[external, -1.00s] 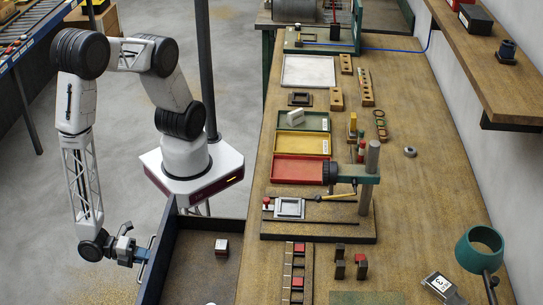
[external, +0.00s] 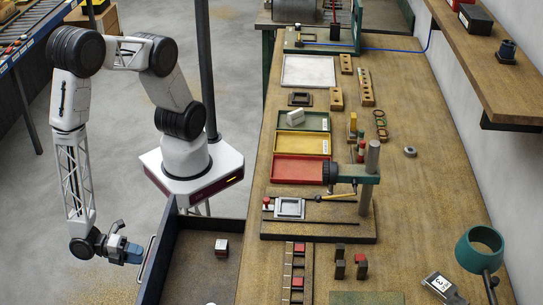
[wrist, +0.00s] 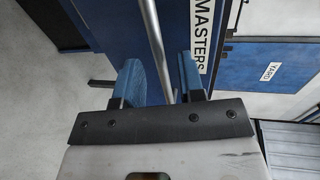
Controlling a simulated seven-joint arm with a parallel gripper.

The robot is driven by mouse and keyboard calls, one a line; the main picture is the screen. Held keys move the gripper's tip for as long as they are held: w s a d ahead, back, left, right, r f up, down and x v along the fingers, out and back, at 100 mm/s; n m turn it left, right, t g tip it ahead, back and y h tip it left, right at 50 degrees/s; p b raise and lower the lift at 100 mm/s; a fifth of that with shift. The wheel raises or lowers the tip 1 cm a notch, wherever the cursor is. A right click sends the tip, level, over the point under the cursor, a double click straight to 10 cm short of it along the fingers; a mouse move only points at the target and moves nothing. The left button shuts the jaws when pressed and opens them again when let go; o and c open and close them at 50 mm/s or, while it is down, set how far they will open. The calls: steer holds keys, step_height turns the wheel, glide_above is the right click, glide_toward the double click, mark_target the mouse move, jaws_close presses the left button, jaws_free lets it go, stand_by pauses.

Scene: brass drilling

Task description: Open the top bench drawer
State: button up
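The top bench drawer (external: 190,232) stands pulled out from the bench in the external view, its dark inside showing. Its bar handle (external: 146,260) is on the left-facing front; the bar also shows in the wrist view (wrist: 154,38). My gripper (external: 134,254) is just left of the handle. In the wrist view my gripper (wrist: 160,78) has its two blue fingers apart, with the bar's end appearing between them and nothing clamped. A blue front with a MASTERS label (wrist: 203,38) lies beyond the fingers.
A blue YARD panel (wrist: 270,75) shows in the wrist view. The bench top (external: 255,262) carries trays and a drill stand (external: 368,180). Open floor (external: 60,200) lies left of the drawer.

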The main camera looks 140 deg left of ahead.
steer(key=shift+v, duration=2.35)
steer(key=w+a+r+n+g, duration=0.1)
steer(key=w+a+r+g, duration=0.1)
steer(key=a+r, duration=0.2)
steer(key=w+a+r+n+g, duration=0.1)
steer(key=w+a+r+g, duration=0.1)
steer(key=a+r+g, duration=0.1)
steer(key=w+a+r+n+g, duration=0.1)
steer(key=w+a+r+g, duration=0.1)
steer(key=a+r, duration=0.3)
steer(key=shift+w+a+g, duration=0.1)
steer(key=shift+a+g, duration=0.05)
steer(key=shift+g, duration=0.15)
steer(key=a+r+n+g+h, duration=0.2)
steer(key=a+r+h, duration=0.2)
steer(key=a+r, duration=0.6)
steer(key=a+r+n+g+h, duration=0.25)
steer(key=a+r, duration=0.45)
steer(key=a, duration=0.6)
steer(key=s+a+r+n+t+h, duration=0.1)
steer(key=s+a+r+t+h, duration=0.2)
steer(key=s+a+r, duration=0.5)
steer(key=shift+a+t+h, duration=0.35)
steer(key=shift+a+h, duration=0.25)
steer(key=shift+h, duration=0.25)
